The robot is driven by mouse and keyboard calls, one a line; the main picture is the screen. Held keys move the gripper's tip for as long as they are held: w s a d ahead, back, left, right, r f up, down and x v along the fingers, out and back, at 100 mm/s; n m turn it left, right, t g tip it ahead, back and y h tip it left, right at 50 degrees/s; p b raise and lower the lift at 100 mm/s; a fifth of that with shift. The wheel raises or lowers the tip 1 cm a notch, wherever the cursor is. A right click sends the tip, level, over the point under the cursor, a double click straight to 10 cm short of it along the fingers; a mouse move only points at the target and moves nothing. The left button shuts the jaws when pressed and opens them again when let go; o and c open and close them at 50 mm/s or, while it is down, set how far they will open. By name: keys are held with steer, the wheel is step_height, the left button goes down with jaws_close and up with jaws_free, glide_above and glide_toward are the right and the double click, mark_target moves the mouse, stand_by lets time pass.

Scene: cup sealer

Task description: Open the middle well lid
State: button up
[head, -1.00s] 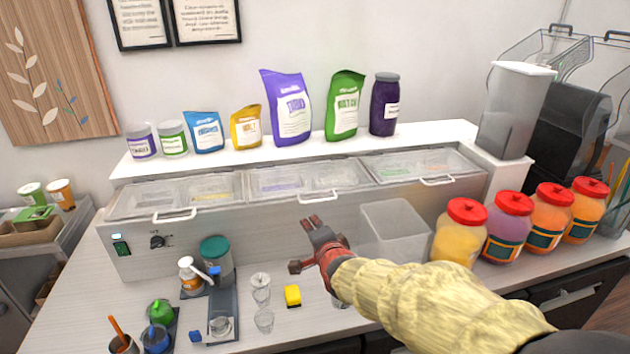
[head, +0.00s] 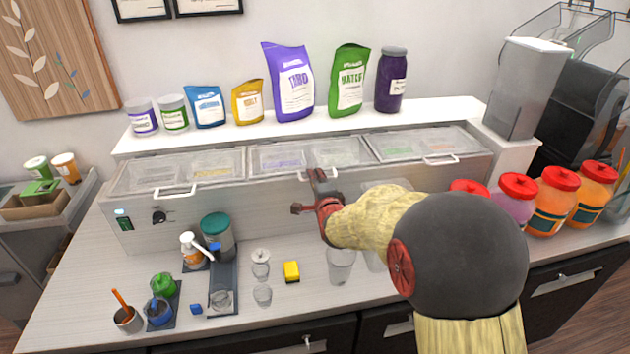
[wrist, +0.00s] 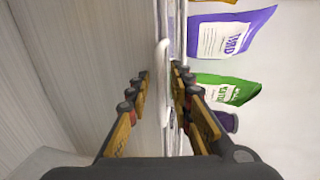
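The middle well lid (head: 283,157) is a clear panel in a metal frame, lying shut on the long counter unit. Its white bar handle is partly hidden behind my gripper (head: 304,191) in the head view. In the wrist view the handle (wrist: 163,85) runs upright in the picture between the two fingers of my gripper (wrist: 160,75). The gripper is open, with one finger on each side of the handle. A gap shows on the left finger's side; I cannot tell whether the right finger touches it.
The left lid (head: 170,171) and right lid (head: 425,144) are also shut. Bags and jars, including a purple bag (head: 290,85) and green bag (head: 348,85), stand on the shelf behind. Red-lidded jars (head: 555,205) are at right. A yellow sponge (head: 291,271) and clear cups stand in front.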

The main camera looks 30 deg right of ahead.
steer(key=shift+w, duration=0.15)
steer(key=shift+c, duration=0.7)
steer(key=c, duration=0.4)
jaws_close()
